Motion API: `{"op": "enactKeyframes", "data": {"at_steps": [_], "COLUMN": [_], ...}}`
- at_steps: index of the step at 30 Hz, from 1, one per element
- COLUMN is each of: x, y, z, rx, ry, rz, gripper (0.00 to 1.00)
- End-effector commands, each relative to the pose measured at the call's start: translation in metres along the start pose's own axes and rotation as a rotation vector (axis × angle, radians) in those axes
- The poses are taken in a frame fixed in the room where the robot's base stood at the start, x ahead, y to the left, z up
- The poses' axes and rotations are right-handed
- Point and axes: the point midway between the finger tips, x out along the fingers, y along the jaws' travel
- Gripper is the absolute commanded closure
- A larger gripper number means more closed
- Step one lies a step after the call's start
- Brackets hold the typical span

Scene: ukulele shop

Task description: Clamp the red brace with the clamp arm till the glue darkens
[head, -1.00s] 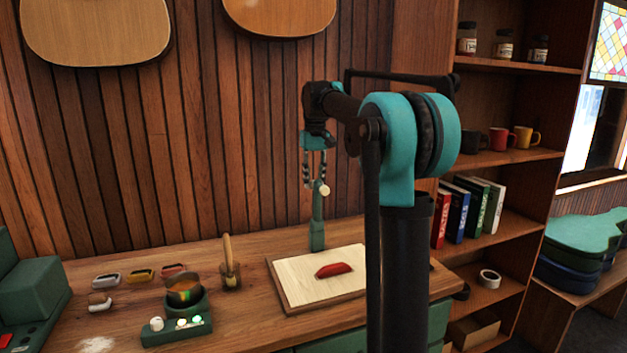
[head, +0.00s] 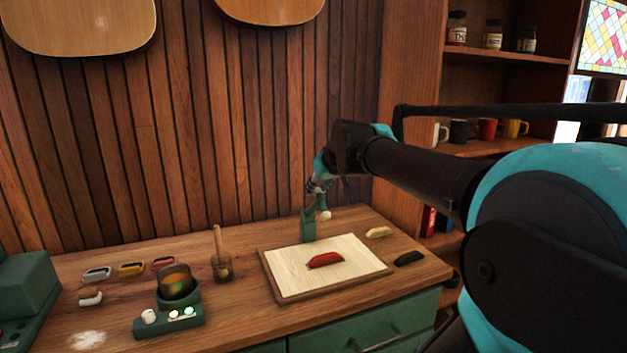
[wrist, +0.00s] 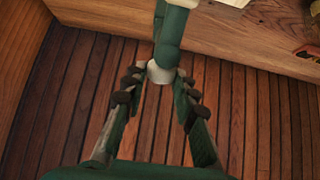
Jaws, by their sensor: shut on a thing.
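The red brace (head: 325,260) lies flat on the pale board (head: 290,275) on the workbench. Behind it stands the green clamp post (head: 308,226). The clamp arm, with a cream end (head: 325,215), is tilted above the board's back edge, and its end is clear of the brace. My gripper (head: 319,187) is shut on the clamp arm near the top of the post. In the wrist view, my gripper's fingers (wrist: 160,84) flank the cream end (wrist: 162,72) of the green arm. I cannot make out glue under the brace.
A glue pot (head: 175,284) on a green base with lit lights and a brush in a jar (head: 221,262) stand left of the board. A dark piece (head: 409,258) and a pale piece (head: 379,232) lie to its right. A shelf (head: 500,150) rises behind on the right.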

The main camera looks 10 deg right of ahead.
Motion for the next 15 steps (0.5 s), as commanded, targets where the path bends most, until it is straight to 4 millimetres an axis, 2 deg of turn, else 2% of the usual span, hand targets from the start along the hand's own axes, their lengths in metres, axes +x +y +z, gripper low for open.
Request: {"op": "enactKeyframes", "data": {"at_steps": [1,6,15], "x": [-0.002,-0.004,0.002], "y": [0.000,0.001,0.000], "z": [0.010,0.034,0.071], "rx": [0.002,0.004,0.000], "ry": [0.040,0.201,0.195], "rz": [0.002,0.003,0.000], "gripper": [1.00,1.00,1.00]}}
